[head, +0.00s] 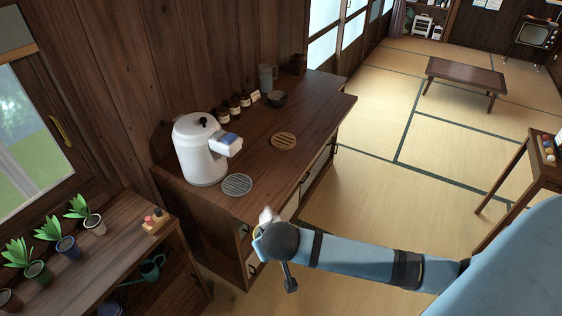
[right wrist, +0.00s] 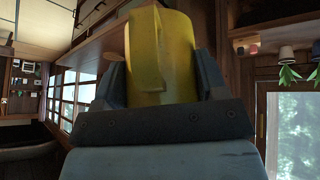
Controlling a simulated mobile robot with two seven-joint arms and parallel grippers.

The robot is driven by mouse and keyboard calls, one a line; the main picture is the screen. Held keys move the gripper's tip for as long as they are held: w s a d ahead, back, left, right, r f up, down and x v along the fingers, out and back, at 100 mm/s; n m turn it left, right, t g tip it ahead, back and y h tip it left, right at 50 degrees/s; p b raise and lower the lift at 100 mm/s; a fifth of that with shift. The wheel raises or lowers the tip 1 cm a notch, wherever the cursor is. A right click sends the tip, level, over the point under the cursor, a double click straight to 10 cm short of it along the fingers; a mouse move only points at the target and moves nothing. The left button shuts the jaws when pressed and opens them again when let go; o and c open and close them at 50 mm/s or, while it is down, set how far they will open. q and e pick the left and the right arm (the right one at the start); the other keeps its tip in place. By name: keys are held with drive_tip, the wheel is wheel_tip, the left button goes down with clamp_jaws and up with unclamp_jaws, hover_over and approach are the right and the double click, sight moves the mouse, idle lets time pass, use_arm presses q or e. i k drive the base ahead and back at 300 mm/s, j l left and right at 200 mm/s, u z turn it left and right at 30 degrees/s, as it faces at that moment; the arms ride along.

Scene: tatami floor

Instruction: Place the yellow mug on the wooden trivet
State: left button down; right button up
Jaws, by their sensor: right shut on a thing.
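The yellow mug (right wrist: 180,55) is between the fingers of my right gripper (right wrist: 162,85), which is shut on it; its handle faces the wrist camera. In the head view, my right gripper (head: 262,232) is in front of the wooden cabinet, near its drawers. The round wooden trivet (head: 284,140) lies flat and bare on the cabinet top, farther back and right of the gripper. My left gripper is not in view.
A grey round slatted trivet (head: 237,185) lies on the cabinet top (head: 262,165) nearer the gripper. A large white dispenser (head: 198,155) stands left of it. Several brown jars (head: 234,106), a dark bowl (head: 277,99) and a grey pitcher (head: 267,77) stand behind the wooden trivet.

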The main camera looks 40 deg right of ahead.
sight(286, 138)
drive_tip(key=i+l+u, duration=0.15)
drive_tip(key=l, duration=0.5)
drive_tip(key=i+l+u, duration=0.1)
drive_tip(key=i+l, duration=0.2)
drive_tip(key=l, duration=0.35)
drive_tip(key=i+l+u, duration=0.15)
drive_tip(key=l, duration=0.5)
drive_tip(key=i+l+u, duration=0.1)
drive_tip(key=l, duration=0.55)
drive_tip(key=i+l+u, duration=0.15)
drive_tip(key=l, duration=0.55)
drive_tip(key=i+l+u, duration=0.1)
drive_tip(key=l, duration=0.6)
